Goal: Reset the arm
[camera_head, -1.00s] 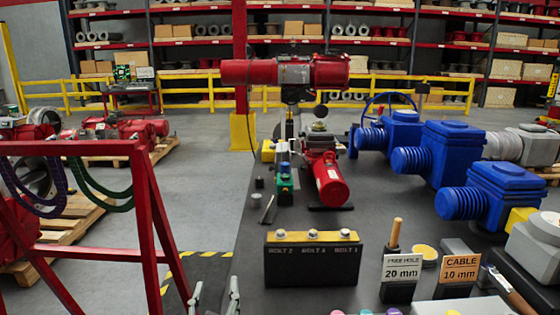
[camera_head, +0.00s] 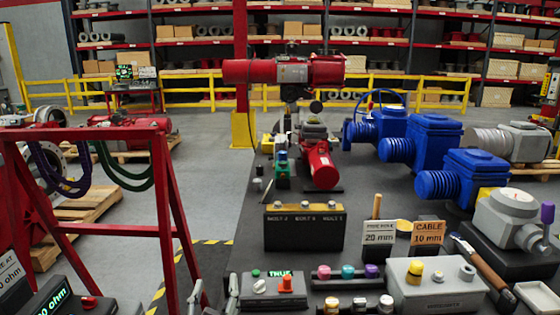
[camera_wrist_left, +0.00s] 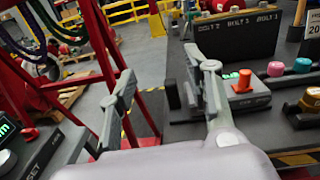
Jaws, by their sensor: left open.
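My left gripper (camera_head: 216,290) is at the lower edge of the head view, by the left edge of the dark bench (camera_head: 225,235). In the left wrist view its two grey fingers (camera_wrist_left: 166,88) stand apart, with nothing between them. A grey control box (camera_head: 272,288) with a green "TRUE" display, a green button and an orange knob lies just right of the gripper; it also shows in the left wrist view (camera_wrist_left: 250,102), beyond the right finger. My right gripper is not in view.
A red frame (camera_head: 165,190) with hanging coloured slings stands left of the gripper. A black bolt block (camera_head: 304,230), small coloured knobs (camera_head: 348,271) and blue actuators (camera_head: 432,140) occupy the bench. Floor between frame and bench is clear.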

